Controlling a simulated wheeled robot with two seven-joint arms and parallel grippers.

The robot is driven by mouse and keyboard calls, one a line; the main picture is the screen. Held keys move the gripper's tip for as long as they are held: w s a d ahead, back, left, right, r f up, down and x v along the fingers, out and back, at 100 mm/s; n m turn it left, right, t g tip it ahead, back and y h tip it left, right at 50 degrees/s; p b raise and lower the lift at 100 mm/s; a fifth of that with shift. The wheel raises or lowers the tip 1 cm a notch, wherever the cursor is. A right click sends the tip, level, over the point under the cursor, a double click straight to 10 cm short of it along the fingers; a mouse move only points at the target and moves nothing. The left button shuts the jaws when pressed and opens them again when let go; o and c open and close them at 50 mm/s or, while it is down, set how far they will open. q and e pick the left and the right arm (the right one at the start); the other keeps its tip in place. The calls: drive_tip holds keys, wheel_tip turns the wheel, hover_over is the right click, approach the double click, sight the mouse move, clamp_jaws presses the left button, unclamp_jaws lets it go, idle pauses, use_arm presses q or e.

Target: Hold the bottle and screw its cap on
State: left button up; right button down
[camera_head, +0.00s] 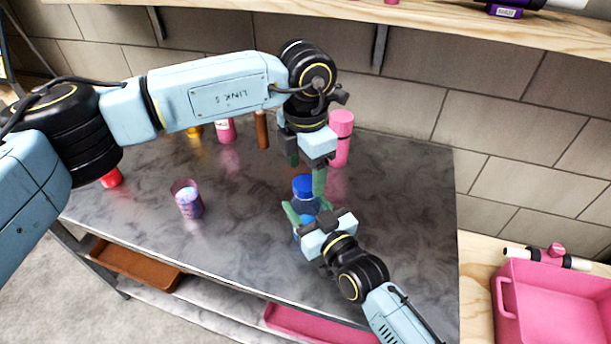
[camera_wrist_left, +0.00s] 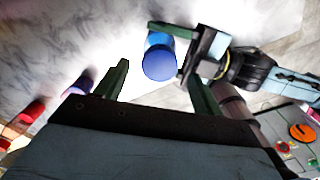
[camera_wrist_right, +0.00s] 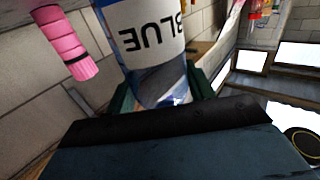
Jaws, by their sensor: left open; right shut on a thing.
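A bottle (camera_head: 305,207) with a blue body stands on the dark table, topped by a darker blue cap (camera_head: 303,185). In the left wrist view the cap (camera_wrist_left: 159,66) sits at the bottle's top; I cannot tell how tightly. My right gripper (camera_head: 306,212) is shut around the bottle's body from the front right. In the right wrist view the bottle (camera_wrist_right: 150,40) has a white label reading BLUE, upside down. My left gripper (camera_head: 306,172) points down above the cap, fingers open. In the left wrist view the cap lies between and beyond the fingers, apart from them.
A pink bottle (camera_head: 341,135) stands just behind my left gripper. A brown object (camera_head: 262,130), a pink-and-white bottle (camera_head: 226,132) and a purple cup (camera_head: 187,198) stand to the left. A pink bin (camera_head: 555,305) is at right. The table's right part is clear.

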use_arm(q)
wheel_tip(320, 180, up, 9)
idle(0.3)
drive_tip(key=shift+r, duration=0.1)
use_arm(e)
drive_tip(key=shift+c, duration=2.3)
unclamp_jaws()
use_arm(q)
drive_tip(key=shift+r+p, duration=0.5)
drive_tip(key=shift+p, duration=0.05)
use_arm(e)
drive_tip(key=v, duration=1.3)
drive_tip(key=shift+s+d, duration=0.15)
drive_tip(key=shift+f, duration=0.1)
